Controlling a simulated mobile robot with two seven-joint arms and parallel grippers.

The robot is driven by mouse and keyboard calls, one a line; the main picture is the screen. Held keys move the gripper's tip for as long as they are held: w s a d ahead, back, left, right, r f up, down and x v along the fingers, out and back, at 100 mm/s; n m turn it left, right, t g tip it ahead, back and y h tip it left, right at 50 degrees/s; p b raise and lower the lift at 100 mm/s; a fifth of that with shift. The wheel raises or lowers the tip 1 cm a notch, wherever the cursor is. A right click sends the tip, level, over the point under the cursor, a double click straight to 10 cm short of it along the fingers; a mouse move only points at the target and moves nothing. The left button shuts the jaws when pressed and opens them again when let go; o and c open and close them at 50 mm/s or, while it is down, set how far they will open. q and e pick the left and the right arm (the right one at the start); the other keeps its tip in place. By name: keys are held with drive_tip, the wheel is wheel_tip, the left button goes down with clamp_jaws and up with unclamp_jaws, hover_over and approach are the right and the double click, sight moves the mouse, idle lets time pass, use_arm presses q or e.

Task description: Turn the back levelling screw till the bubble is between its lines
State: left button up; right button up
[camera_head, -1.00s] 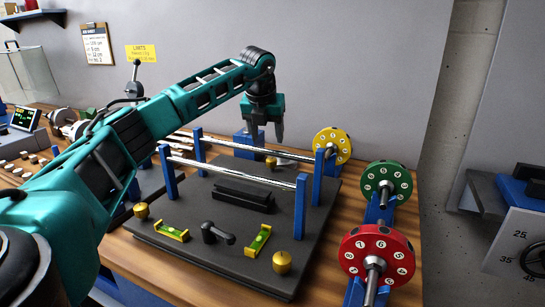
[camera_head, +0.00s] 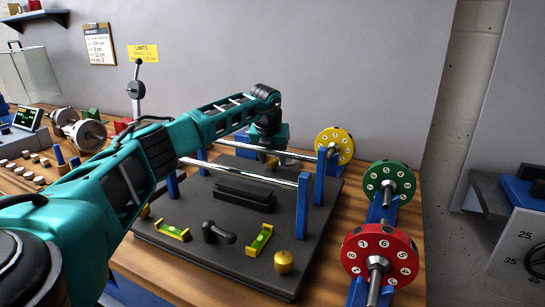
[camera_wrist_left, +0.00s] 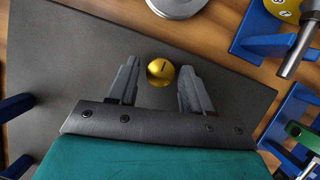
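The back levelling screw is a round brass knob (camera_wrist_left: 160,72) with a dark mark on top. In the wrist view it sits between the fingertips of my left gripper (camera_wrist_left: 158,80), with gaps at both sides. The left gripper is open. In the head view the left gripper (camera_head: 268,151) is low at the back of the dark base plate (camera_head: 190,251), partly hiding the knob. Two level vials, left (camera_head: 173,232) and right (camera_head: 260,240), lie on the plate's front; their bubbles are too small to read. My right gripper is not in view.
Another brass screw (camera_head: 284,262) is at the front right. Yellow (camera_head: 345,141), green (camera_head: 402,178) and red (camera_head: 402,252) discs stand along the right.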

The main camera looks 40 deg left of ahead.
use_arm(q)
drive_tip(key=c, duration=0.8)
drive_tip(key=shift+r+n+y+p, duration=0.2)
drive_tip(key=shift+n+y+p, duration=0.1)
drive_tip(key=shift+n+p, duration=0.5)
drive_tip(key=n+g+y+p, duration=0.1)
drive_tip(key=n+p, duration=0.1)
drive_tip(key=n, duration=0.1)
drive_tip(key=shift+w+d+p, duration=0.15)
drive_tip(key=shift+p, duration=0.25)
drive_tip(key=shift+f+n+g+p, duration=0.1)
drive_tip(key=shift+n+g+p, duration=0.3)
drive_tip(key=shift+n, duration=0.8)
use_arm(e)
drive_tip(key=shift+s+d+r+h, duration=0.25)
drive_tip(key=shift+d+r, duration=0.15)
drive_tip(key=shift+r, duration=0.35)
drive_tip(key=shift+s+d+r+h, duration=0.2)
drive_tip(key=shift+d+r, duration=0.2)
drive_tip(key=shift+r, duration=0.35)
use_arm(q)
drive_tip(key=shift+y, duration=0.3)
drive_tip(key=o, duration=1)
drive_tip(key=v, duration=1.3)
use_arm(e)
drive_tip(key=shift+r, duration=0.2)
